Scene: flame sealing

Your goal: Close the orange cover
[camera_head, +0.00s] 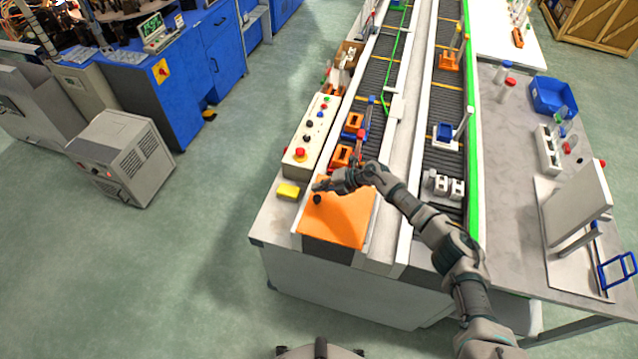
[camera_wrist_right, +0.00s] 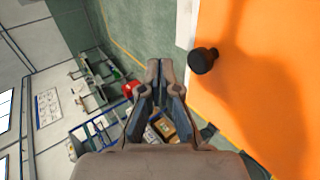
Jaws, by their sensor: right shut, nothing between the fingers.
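The orange cover (camera_head: 340,218) is a flat panel at the near end of the conveyor bench in the head view. It fills the right side of the right wrist view (camera_wrist_right: 265,85). A black knob (camera_head: 317,199) stands on its left part, and the knob also shows in the wrist view (camera_wrist_right: 203,60). My right gripper (camera_head: 322,186) is just beyond the knob, apart from it. Its fingers (camera_wrist_right: 158,68) are shut with nothing between them. My left gripper is not in view.
A yellow block (camera_head: 288,191) sits left of the cover. A control box (camera_head: 311,133) with a red button stands behind it. Orange fixtures (camera_head: 343,156) line the conveyor behind my right gripper. A grey side table (camera_head: 506,140) lies to the right.

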